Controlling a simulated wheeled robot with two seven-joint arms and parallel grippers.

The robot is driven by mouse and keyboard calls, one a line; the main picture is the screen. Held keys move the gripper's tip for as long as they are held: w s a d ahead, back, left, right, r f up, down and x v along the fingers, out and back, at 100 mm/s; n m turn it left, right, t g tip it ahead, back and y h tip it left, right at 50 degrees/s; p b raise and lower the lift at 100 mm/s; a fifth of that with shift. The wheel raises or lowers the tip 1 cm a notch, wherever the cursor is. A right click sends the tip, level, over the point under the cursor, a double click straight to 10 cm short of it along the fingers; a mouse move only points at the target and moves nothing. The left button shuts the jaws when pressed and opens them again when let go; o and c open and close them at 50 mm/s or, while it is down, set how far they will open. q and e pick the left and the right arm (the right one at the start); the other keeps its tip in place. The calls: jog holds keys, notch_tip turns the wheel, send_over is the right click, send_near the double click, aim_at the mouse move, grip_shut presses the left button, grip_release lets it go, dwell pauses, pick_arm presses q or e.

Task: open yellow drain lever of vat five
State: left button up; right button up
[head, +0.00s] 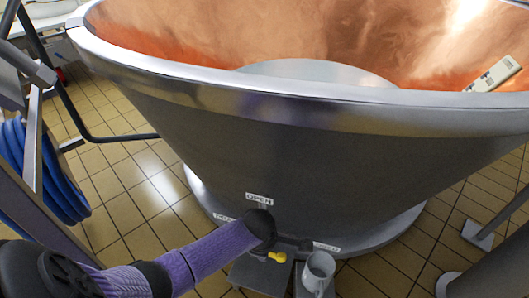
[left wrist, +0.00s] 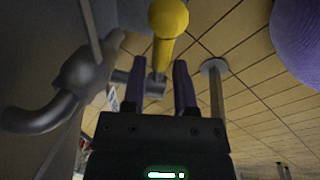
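The large vat (head: 330,150) has a steel outside and a copper inside and fills the head view. A label reading OPEN (head: 259,199) is on its lower wall. The yellow lever (head: 277,256) shows low at the vat's base, just past my left wrist. In the left wrist view the yellow lever (left wrist: 167,25) stands ahead of my left gripper (left wrist: 159,72). The two purple fingers are apart, and the lever's lower end appears in line with the gap between them. I cannot tell whether they touch it. The left fingers are hidden in the head view. My right gripper is not in view.
A blue hose coil (head: 50,165) hangs at the left. A grey cup-shaped part (head: 318,272) is right of the lever. A grey curved pipe (left wrist: 45,110) lies left of the fingers. Tiled floor (head: 130,200) is open left of the vat.

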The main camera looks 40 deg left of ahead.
pick_arm(q)
grip_shut()
dwell(1.1)
